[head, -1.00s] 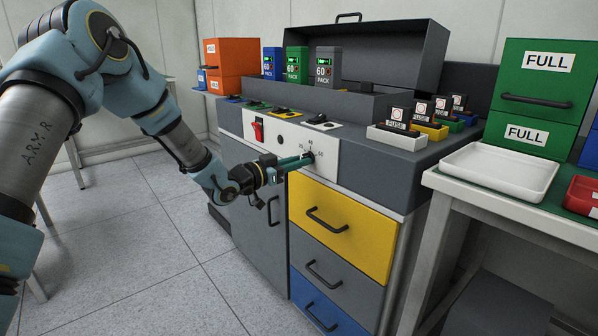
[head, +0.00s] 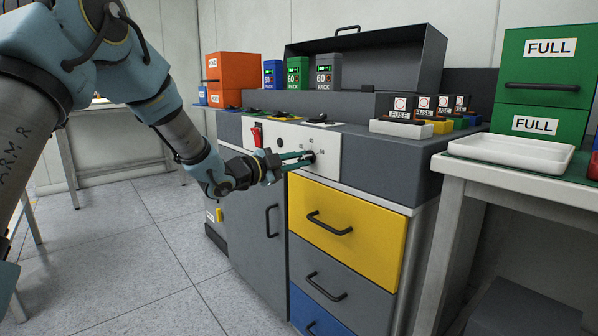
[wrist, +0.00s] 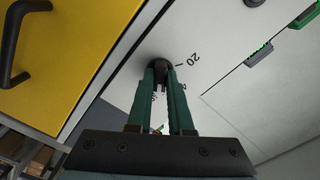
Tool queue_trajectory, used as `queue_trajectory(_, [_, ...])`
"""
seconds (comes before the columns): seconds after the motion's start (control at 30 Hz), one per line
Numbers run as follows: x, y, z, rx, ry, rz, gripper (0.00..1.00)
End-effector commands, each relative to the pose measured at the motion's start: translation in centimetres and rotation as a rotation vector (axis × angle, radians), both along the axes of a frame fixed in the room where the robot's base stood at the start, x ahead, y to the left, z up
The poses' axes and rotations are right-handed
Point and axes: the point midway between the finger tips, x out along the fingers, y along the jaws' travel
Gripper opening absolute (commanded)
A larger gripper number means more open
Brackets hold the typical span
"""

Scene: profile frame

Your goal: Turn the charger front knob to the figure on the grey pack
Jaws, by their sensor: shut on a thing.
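The charger's front knob (head: 309,157) is a small black knob on the white panel, with printed figures around it. My gripper (head: 303,159) has its two green fingers shut on the knob. In the wrist view the knob (wrist: 160,68) sits between the fingertips (wrist: 161,75), with a "20" mark beside it. The knob's pointer is hidden, so I cannot tell which figure it faces. The grey pack (head: 323,78) stands upright on top of the charger at the back and reads "60". Blue (head: 273,75) and green (head: 297,74) packs stand to its left.
A red switch (head: 257,134) is on the panel's left. A yellow drawer (head: 345,225) with a black handle lies below the knob. Fuse holders (head: 400,126) stand on top at right. A white tray (head: 515,152) sits on the right bench. The floor at left is clear.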

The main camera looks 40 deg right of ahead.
Motion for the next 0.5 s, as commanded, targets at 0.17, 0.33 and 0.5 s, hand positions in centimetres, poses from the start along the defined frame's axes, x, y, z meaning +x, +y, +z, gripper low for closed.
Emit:
queue_trajectory(0.17, [0.02,0.04,-0.23,-0.004,-0.075,0.0,0.0])
queue_trajectory(0.33, [0.03,0.05,-0.16,-0.005,-0.112,0.0,0.0])
queue_trajectory(0.5, [0.03,0.06,-0.1,-0.005,-0.125,0.0,0.0])
